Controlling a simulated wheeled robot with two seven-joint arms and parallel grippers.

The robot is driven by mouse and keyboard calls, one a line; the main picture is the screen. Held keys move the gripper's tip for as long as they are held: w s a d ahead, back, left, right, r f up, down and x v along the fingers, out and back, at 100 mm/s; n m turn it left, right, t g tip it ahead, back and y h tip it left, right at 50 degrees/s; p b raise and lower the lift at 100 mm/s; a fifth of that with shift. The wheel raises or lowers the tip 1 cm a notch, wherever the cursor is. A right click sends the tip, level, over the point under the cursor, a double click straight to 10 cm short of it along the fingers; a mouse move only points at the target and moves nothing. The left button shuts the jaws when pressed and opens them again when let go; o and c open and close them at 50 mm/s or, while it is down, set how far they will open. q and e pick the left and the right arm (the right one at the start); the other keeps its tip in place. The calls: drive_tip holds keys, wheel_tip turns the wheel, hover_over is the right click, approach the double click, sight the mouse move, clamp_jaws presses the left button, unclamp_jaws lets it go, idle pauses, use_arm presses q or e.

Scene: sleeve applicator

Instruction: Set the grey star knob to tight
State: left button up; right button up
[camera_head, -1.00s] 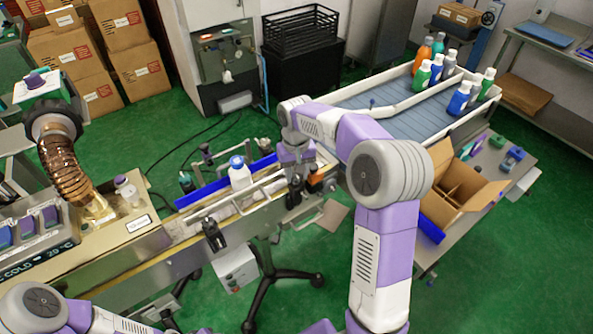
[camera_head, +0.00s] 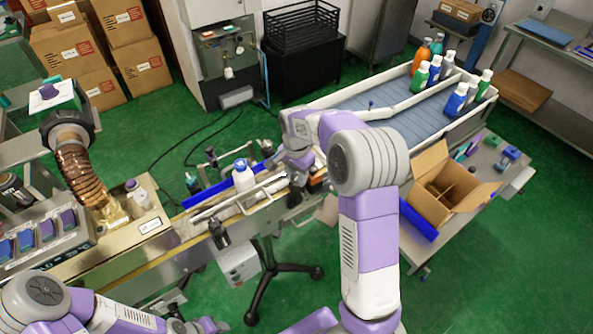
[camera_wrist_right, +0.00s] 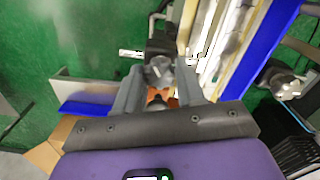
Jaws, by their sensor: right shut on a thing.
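My right gripper (camera_head: 296,172) is at the near side of the conveyor, its fingers mostly hidden in the head view by my own wrist. In the right wrist view the gripper (camera_wrist_right: 160,84) has its two grey fingers on either side of a grey star knob (camera_wrist_right: 160,70) and is shut on it. The knob sits on a dark clamp beside the conveyor rail. Its tight or loose marking cannot be read.
A white bottle with a blue cap (camera_head: 243,176) stands on the conveyor. A black clamp (camera_head: 218,232) juts from its near side. Another grey knob (camera_wrist_right: 286,85) lies beyond the blue rail. An open carton (camera_head: 446,190) stands on the right-hand table.

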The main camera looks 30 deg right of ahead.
drive_tip(key=m+p, duration=0.4)
drive_tip(key=m, duration=0.2)
drive_tip(key=shift+r+m, duration=0.15)
drive_tip(key=shift+m, duration=0.15)
drive_tip(key=m+p, duration=0.4)
drive_tip(key=m, duration=0.1)
drive_tip(key=shift+w, duration=0.1)
drive_tip(key=m+p, duration=0.3)
drive_tip(key=m, duration=0.1)
drive_tip(key=shift+d, duration=0.1)
drive_tip(key=m+p, duration=0.3)
drive_tip(key=shift+m, duration=0.3)
drive_tip(key=shift+m+p, duration=0.85)
drive_tip(key=shift+m, duration=0.35)
drive_tip(key=shift+d+m+p, duration=0.1)
drive_tip(key=shift+m+p, duration=0.6)
drive_tip(key=shift+m, duration=0.5)
drive_tip(key=shift+f, duration=0.2)
drive_tip(key=o, duration=1)
drive_tip(key=shift+o, duration=0.2)
